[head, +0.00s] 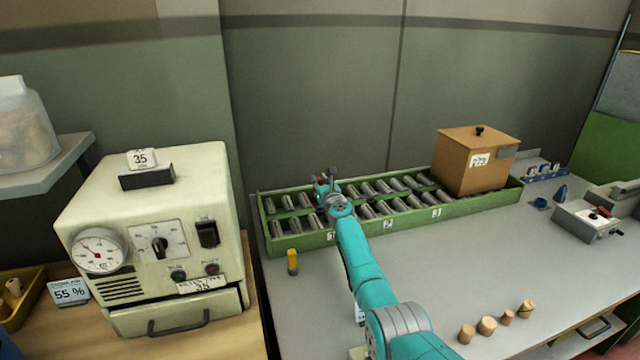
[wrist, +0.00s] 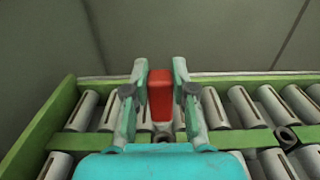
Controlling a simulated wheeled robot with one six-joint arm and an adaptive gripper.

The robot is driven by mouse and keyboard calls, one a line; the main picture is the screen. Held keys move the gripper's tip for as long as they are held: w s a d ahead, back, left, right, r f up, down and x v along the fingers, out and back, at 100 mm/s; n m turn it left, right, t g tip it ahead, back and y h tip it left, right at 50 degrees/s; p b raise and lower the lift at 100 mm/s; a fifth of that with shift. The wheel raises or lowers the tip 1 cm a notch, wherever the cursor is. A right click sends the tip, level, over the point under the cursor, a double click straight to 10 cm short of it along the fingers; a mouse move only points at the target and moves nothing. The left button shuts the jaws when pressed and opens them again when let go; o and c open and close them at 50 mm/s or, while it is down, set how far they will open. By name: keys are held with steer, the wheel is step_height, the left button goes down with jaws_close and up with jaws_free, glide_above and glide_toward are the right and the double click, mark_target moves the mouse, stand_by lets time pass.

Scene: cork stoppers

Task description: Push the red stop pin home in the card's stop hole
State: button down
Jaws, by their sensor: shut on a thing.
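The red stop pin (wrist: 160,92) shows in the wrist view as a red block standing between the two fingers of my gripper (wrist: 160,70), which is shut on it. In the head view my gripper (head: 327,182) is over the left part of the green rack (head: 262,222), and only a small bit of red shows there. In the wrist view the pin is above the rack's grey cylinders. Its lower end is partly hidden by my gripper. I cannot make out the card's stop hole in either view.
Grey slotted cylinders (head: 384,186) fill the rack, with a brown box (head: 472,165) over its right end. A cream machine (head: 150,235) stands left. A yellow-topped piece (head: 292,262) and several corks (head: 487,326) stand on the grey bench, whose middle right is clear.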

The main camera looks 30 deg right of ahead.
steer(key=shift+r, duration=1.65)
steer(key=shift+d, duration=0.15)
